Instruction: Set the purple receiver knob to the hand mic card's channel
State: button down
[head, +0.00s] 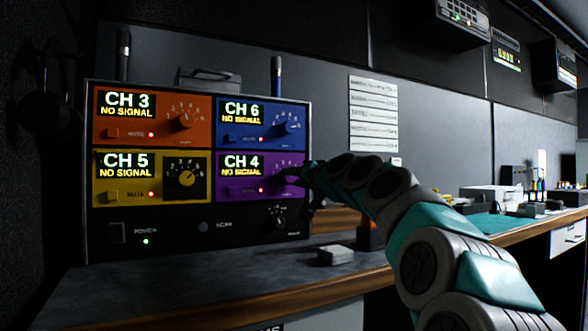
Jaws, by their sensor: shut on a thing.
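The purple receiver panel (233,189) is at the lower right of the rack's coloured panels in the head view. Its display (241,165) reads CH 4 NO SIGNAL, and a red light shows below it. My gripper (296,180) is at the panel's right side, shut on the purple receiver knob, which is mostly hidden behind it. Part of the printed dial scale shows left of my gripper. A white sheet with several lines of text (373,113) hangs on the wall; its text is too small to read. I cannot make out a hand mic card.
The orange panel (130,130) reads CH 3, the blue panel (235,142) CH 6 and the yellow panel (125,190) CH 5. A small grey box (335,255) lies on the bench below my arm. The bench front left (170,290) is clear.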

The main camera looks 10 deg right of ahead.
jog(key=shift+m+p, duration=0.65)
jog(key=shift+m, duration=0.25)
jog(key=shift+c, duration=2.2)
grip_release()
jog(key=shift+s, duration=0.1)
jog(key=v, duration=0.7)
jog(key=shift+s+d, duration=0.15)
jog(key=shift+s, duration=0.1)
